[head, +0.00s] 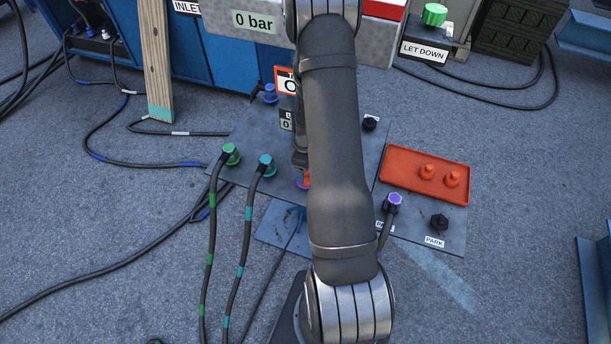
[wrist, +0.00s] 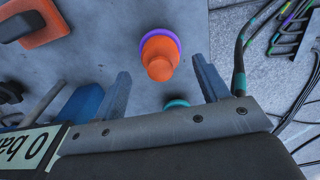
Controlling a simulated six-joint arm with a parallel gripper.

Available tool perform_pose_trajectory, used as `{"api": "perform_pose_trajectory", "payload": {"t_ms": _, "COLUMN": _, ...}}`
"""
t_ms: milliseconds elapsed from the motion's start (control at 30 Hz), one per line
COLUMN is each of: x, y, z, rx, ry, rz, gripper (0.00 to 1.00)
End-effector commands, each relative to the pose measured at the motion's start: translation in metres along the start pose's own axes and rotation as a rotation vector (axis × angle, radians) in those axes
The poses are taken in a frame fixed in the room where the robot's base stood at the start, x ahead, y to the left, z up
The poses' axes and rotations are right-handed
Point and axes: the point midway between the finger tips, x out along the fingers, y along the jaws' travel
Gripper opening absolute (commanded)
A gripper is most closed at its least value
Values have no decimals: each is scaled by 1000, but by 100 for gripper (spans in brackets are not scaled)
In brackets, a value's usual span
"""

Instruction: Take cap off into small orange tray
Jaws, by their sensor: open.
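An orange cap (wrist: 158,55) with a purple ring at its base stands on the grey panel. In the head view only a sliver of this cap (head: 305,180) shows, left of my arm. My gripper (wrist: 161,66) is open and empty, with one finger on each side of the cap in the wrist view. I cannot tell whether the fingers are down at its height. In the head view my arm hides most of the gripper. The small orange tray (head: 398,168) lies to the right of my arm and holds two orange caps (head: 427,171) (head: 452,179).
Green (head: 230,154) and teal (head: 266,164) connectors with hanging cables stand left of the cap. A purple connector (head: 393,203) and a black knob (head: 439,221) by the PARK label are below the tray. A blue unit (head: 215,60) stands behind.

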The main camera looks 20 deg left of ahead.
Motion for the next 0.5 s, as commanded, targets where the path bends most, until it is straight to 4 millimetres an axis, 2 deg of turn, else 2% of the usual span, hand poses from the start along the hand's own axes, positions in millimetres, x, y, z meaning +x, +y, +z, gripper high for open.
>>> {"api": "perform_pose_trajectory", "payload": {"t_ms": 133, "x": 16, "y": 0, "z": 0, "rx": 0, "ry": 0, "rz": 0, "gripper": 68}}
{"api": "perform_pose_trajectory", "payload": {"t_ms": 433, "x": 20, "y": 0, "z": 0, "rx": 0, "ry": 0, "rz": 1, "gripper": 68}}
{"api": "perform_pose_trajectory", "payload": {"t_ms": 467, "x": 20, "y": 0, "z": 0, "rx": 0, "ry": 0, "rz": 1, "gripper": 66}}
{"api": "perform_pose_trajectory", "payload": {"t_ms": 500, "x": 20, "y": 0, "z": 0, "rx": 0, "ry": 0, "rz": 1, "gripper": 58}}
